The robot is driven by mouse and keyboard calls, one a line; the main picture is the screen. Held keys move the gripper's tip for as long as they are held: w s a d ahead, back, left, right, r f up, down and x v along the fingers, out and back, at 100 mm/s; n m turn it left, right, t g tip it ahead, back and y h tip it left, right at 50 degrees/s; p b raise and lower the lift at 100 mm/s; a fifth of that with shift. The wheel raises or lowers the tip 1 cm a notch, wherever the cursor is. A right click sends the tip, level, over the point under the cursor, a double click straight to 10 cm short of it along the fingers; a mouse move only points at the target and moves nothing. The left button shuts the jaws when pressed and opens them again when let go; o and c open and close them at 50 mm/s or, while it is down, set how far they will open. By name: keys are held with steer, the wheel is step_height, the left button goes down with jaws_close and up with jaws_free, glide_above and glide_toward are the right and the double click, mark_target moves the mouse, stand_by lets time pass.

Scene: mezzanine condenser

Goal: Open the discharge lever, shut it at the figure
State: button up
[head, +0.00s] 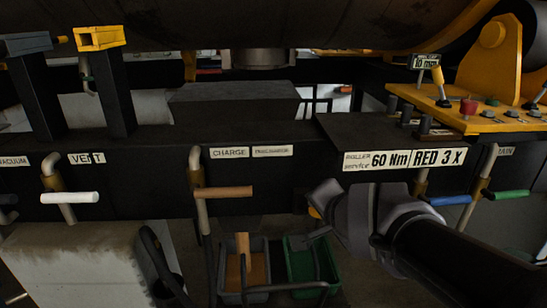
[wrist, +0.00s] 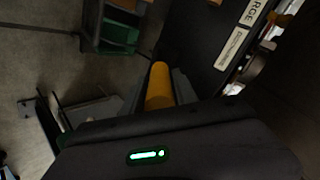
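My gripper (wrist: 160,75) has its two grey fingers on either side of a yellow cylindrical handle (wrist: 158,85). The handle fills most of the gap between them; I cannot tell if they press on it. The handle lies beside the dark beam, near a small label in the wrist view (wrist: 229,48) that also shows right of CHARGE in the head view (head: 272,151) and seems to read DISCHARGE. In the head view my wrist hides nearly all of this lever; only a yellow bit (head: 314,212) shows. No changing figure is readable.
An orange-brown lever (head: 223,192) under CHARGE is close at left, a white one (head: 69,198) under VENT farther left. Blue (head: 450,200) and green (head: 506,195) levers are at right. A green bin (head: 312,272) stands below.

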steer(key=shift+o, duration=1)
steer(key=shift+s+r, duration=0.15)
steer(key=shift+r, duration=0.05)
steer(key=p+v, duration=0.7)
steer(key=v, duration=1)
steer(key=shift+f, duration=0.15)
